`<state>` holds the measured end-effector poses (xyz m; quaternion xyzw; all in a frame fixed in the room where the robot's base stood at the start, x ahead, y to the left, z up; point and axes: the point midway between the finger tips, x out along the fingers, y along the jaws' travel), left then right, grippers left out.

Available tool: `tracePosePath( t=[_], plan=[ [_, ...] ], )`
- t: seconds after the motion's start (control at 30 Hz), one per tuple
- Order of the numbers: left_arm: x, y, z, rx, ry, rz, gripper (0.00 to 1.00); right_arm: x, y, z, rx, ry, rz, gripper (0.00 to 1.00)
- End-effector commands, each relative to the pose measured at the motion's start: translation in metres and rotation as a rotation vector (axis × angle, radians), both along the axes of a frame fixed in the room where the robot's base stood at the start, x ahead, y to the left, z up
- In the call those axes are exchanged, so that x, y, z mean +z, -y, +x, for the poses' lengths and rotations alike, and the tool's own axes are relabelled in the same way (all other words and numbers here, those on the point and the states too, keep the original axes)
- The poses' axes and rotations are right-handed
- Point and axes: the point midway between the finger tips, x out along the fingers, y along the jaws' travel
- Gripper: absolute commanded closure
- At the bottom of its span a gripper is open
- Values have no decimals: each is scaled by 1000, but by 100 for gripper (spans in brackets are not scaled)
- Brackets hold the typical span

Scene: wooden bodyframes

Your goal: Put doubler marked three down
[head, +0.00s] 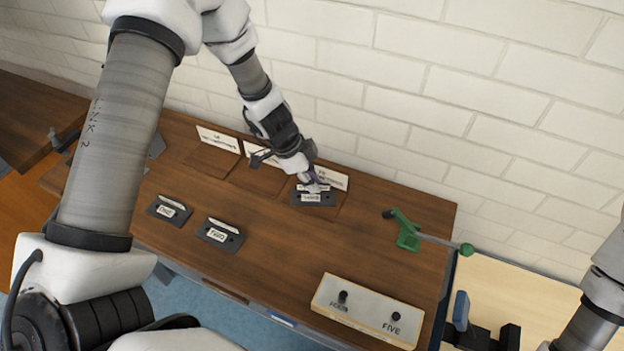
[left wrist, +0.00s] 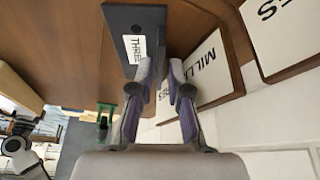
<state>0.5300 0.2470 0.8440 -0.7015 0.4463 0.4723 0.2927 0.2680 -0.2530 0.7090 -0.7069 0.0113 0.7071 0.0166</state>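The doubler marked three (head: 314,200) is a dark plate with a white label, lying at the front of the rightmost carded board by the wall. In the left wrist view the dark plate with its THREE label (left wrist: 137,45) lies just beyond the fingers. My left gripper (head: 312,186) is over this doubler, pointing down. Its fingertips (left wrist: 164,72) stand apart at the plate's edge, and I see no clear grip. My right arm (head: 600,290) enters at the lower right; its gripper is partly cut off and unclear.
Doublers marked one (head: 170,209) and two (head: 220,234) lie to the left on the brown table (head: 280,255). A pale block (head: 366,311) marked FOUR and FIVE stands at the front right. A green clamp-like tool (head: 408,232) lies at the right. The table's middle is clear.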

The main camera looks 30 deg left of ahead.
Motion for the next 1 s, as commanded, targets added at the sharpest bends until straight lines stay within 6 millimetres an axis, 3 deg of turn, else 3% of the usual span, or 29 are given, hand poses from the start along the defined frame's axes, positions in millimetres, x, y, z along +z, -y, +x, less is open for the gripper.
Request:
tracePosePath(
  t=[0.3, 0.7, 0.83, 1.0],
  plan=[
    [10, -2, 0, 0, 1, -1, 83, 8, 0, 0, 0, 1, 0, 43],
    [97, -34, -14, 2, 4, -3, 83, 43, 0, 0, 0, 1, 0, 43],
    [111, -40, -18, 1, 1, -3, 83, 47, 0, 0, 0, 1, 0, 43],
    [114, -42, -19, 0, -1, 0, 83, 47, 0, 0, 0, 1, 0, 43]
  ],
)
